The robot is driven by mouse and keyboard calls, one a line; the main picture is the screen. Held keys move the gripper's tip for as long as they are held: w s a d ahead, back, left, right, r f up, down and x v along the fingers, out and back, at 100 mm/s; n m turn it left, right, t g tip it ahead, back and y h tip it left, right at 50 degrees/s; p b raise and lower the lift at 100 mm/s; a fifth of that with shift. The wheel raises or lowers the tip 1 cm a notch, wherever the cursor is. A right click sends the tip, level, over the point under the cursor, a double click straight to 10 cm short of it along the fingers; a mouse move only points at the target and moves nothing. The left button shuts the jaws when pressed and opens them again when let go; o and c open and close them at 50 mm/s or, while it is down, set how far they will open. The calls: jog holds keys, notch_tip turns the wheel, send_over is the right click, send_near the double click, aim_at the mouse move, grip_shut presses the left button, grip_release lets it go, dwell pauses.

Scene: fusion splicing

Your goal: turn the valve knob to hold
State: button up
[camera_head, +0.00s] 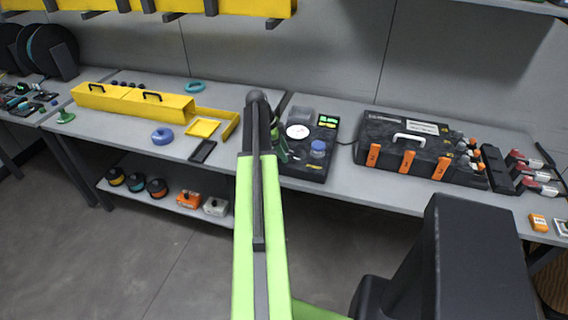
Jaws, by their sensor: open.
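A black panel unit (303,170) stands on the grey bench near the middle of the view. It carries a round white gauge (298,131), a small green display (327,121) and a blue round knob (318,147) at its right front. I take the blue knob to be the valve knob; its markings are too small to read. My green arm reaches up from the bottom. My gripper (281,150) is at the panel's left side, left of the blue knob and apart from it in the picture. It is open, mostly hidden by my arm, and no held object shows.
A black case with orange latches (388,150) stands right of the panel. The floor in front (150,255) is clear.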

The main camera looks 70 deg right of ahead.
jog(key=shift+s+f, duration=0.1)
jog(key=shift+f, duration=0.15)
jog(key=shift+c, duration=0.4)
grip_shut()
jog(key=shift+a, duration=0.2)
jog(key=shift+d, duration=0.1)
jog(key=shift+n, duration=0.3)
jog(key=n+h, duration=0.1)
jog(key=n, duration=0.1)
jog(key=n+t, duration=0.1)
jog(key=n, duration=0.2)
jog(key=shift+s+h, duration=0.15)
jog(key=shift+h, duration=0.25)
jog(key=n+t, duration=0.1)
jog(key=n, duration=0.2)
jog(key=n+t+h, duration=0.1)
jog(key=n, duration=0.2)
jog(key=shift+s, duration=0.1)
